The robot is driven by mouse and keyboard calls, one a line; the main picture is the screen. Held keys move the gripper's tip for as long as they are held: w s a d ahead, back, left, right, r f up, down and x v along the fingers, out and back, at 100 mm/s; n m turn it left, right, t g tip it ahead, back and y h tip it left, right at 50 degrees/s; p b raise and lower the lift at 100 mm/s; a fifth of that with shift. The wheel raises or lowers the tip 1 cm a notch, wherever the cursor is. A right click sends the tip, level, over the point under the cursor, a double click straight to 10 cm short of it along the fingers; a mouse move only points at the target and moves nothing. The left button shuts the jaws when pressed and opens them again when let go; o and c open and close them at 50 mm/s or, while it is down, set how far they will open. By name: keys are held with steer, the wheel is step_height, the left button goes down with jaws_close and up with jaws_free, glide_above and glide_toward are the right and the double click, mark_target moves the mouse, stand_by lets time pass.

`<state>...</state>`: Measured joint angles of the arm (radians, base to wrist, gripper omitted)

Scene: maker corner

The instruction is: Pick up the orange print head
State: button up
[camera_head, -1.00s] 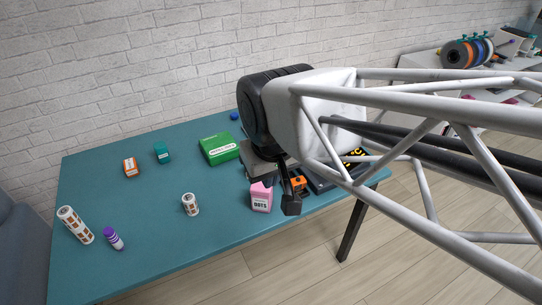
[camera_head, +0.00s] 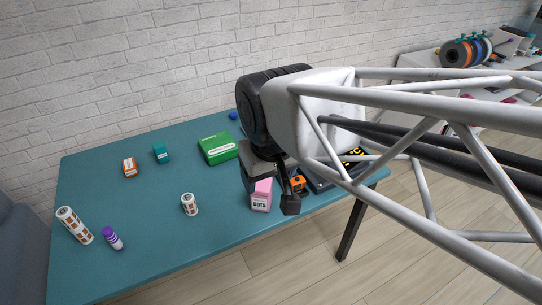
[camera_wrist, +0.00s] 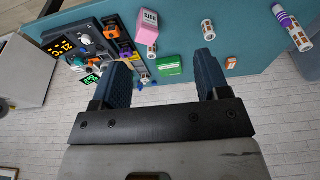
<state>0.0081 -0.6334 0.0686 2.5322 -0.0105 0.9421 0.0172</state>
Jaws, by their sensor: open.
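The orange print head (camera_head: 298,183) shows just behind and right of my gripper's near finger in the head view, partly hidden by it. In the wrist view the orange print head (camera_wrist: 112,31) sits on a dark board at the upper left, beside other small parts. My gripper (camera_head: 270,194) is open and above the table's right end, in front of a pink box in the head view. In the wrist view the two blue-grey fingers of my gripper (camera_wrist: 162,64) are wide apart with nothing held between them.
The pink box (camera_head: 261,198) is close to my gripper. A green box (camera_head: 218,149), an orange-and-white box (camera_head: 130,168), a teal item (camera_head: 161,153) and patterned cylinders (camera_head: 190,204) stand on the teal table (camera_head: 140,225). A dark panel with yellow digits (camera_wrist: 62,46) is near the print head.

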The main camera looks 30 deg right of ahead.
stand_by(0.3)
steer(key=g, duration=0.3)
glide_above(298, 179)
step_height(298, 179, down, 25)
steer(key=shift+w+f, duration=0.1)
steer(key=shift+d+f, duration=0.15)
steer(key=shift+f, duration=1.3)
steer(key=shift+f, duration=0.1)
